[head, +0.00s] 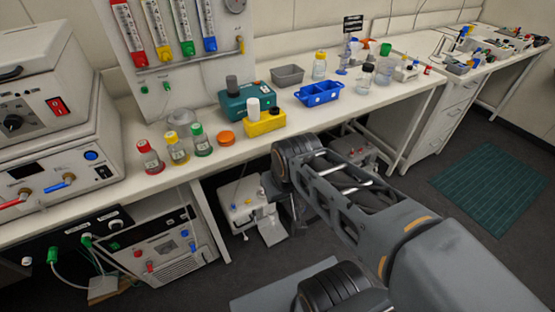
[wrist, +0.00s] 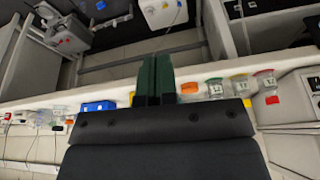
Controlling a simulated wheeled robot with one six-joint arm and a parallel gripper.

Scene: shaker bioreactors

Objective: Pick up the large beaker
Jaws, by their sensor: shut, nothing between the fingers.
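My gripper (wrist: 156,62) shows in the wrist view with its two dark green fingers together and nothing between them. It is in front of the bench edge, apart from the things on the bench. In the head view my arm hides most of the gripper. A clear glass vessel (head: 383,74), likely the large beaker, stands on the bench at the back right in the head view, well away from my gripper. Clear glassware (wrist: 60,110) also shows small at the left of the wrist view, and I cannot tell which piece is the beaker.
A blue rack (head: 318,91), a yellow block (head: 265,123), an orange lid (head: 227,138) and bottles with red (head: 149,157), yellow and green caps stand along the bench. A smaller capped bottle (head: 364,79) stands beside the clear vessel. Equipment sits under the bench.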

